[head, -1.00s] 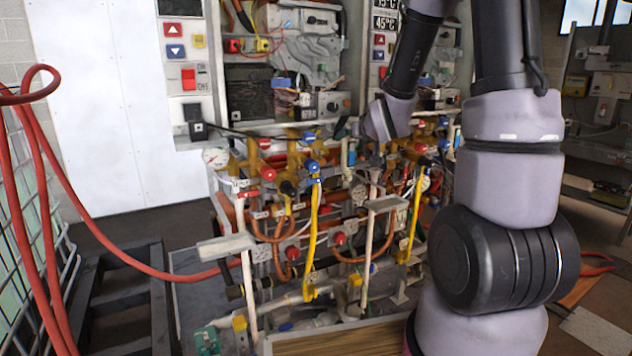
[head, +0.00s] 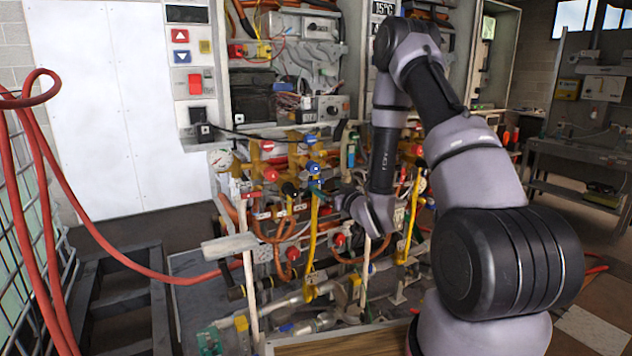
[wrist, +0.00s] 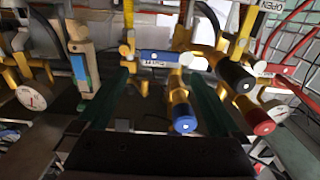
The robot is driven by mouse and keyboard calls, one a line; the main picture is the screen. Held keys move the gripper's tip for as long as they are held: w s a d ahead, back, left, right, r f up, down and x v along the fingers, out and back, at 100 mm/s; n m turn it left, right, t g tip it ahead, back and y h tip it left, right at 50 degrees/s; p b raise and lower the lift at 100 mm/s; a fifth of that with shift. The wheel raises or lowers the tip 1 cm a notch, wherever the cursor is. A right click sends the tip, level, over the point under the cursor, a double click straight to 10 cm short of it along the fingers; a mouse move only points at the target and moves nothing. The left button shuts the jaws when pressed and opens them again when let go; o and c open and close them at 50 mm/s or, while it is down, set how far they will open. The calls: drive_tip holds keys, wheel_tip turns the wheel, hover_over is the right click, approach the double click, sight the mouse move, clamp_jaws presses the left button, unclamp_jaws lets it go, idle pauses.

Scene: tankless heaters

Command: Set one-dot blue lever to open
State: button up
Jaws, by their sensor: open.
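Blue valve handles show on the manifold in the head view: an upper one (head: 310,139) and a lower one (head: 313,168). My gripper (head: 318,187) is just below the lower one, beside a yellow pipe. In the wrist view my gripper (wrist: 160,82) is open, with dark green fingers apart and nothing clasped. A blue lever bar (wrist: 160,57) with a small marked label lies crosswise ahead, between the fingertips in the picture. A round blue knob end (wrist: 185,119) on a yellow stem shows nearer, by the right finger. I cannot read any dots clearly.
Black (wrist: 236,76) and red (wrist: 257,116) handle ends crowd the right finger. A white OPEN label (wrist: 272,6) is at upper right. A gauge (wrist: 30,98) and pipes are at left. A red hose (head: 100,250) loops at far left.

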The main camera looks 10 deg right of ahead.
sight(317, 180)
drive_tip(key=x, duration=0.8)
drive_tip(key=shift+c, duration=0.3)
clamp_jaws()
